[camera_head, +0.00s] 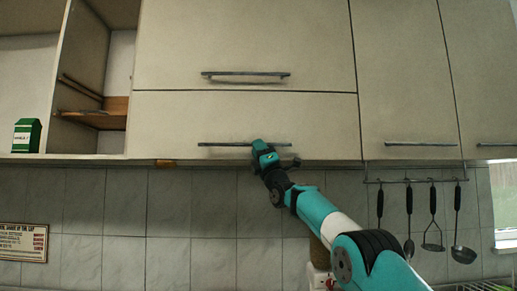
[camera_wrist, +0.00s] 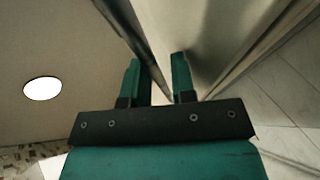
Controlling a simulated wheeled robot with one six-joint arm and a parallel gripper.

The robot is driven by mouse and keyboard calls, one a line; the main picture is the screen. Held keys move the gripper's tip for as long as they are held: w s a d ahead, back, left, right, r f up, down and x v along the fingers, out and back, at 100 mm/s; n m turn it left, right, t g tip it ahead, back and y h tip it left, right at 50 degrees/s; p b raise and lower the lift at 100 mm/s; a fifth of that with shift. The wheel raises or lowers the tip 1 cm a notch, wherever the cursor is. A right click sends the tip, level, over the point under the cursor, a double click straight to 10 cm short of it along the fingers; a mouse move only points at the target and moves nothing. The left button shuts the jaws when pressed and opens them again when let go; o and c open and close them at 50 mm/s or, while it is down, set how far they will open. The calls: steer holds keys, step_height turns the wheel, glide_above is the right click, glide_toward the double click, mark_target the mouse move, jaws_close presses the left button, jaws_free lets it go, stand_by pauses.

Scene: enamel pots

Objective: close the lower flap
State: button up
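The lower flap (camera_head: 180,122) is the lower of two wide, pale fronts stacked in the wall cabinet. In the head view it hangs about level with the neighbouring fronts; a small remaining gap cannot be ruled out. Its long bar handle (camera_head: 225,144) runs near its bottom edge. My gripper (camera_head: 259,146) is at the right half of this handle, close to the flap's lower edge, and hides part of the bar. In the wrist view its two green fingers (camera_wrist: 157,78) stand apart, with a dark edge or bar passing between them. I cannot tell whether they touch it.
The upper flap (camera_head: 170,45) is above, with its own handle (camera_head: 245,74). An open cabinet section at left holds a green carton (camera_head: 26,136). Utensils (camera_head: 432,215) hang from a rail at right. A sign (camera_head: 23,242) is on the tiled wall below.

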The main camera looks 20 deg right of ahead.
steer(key=shift+w+d+f, duration=0.15)
steer(key=shift+d+f, duration=0.05)
steer(key=shift+f, duration=0.05)
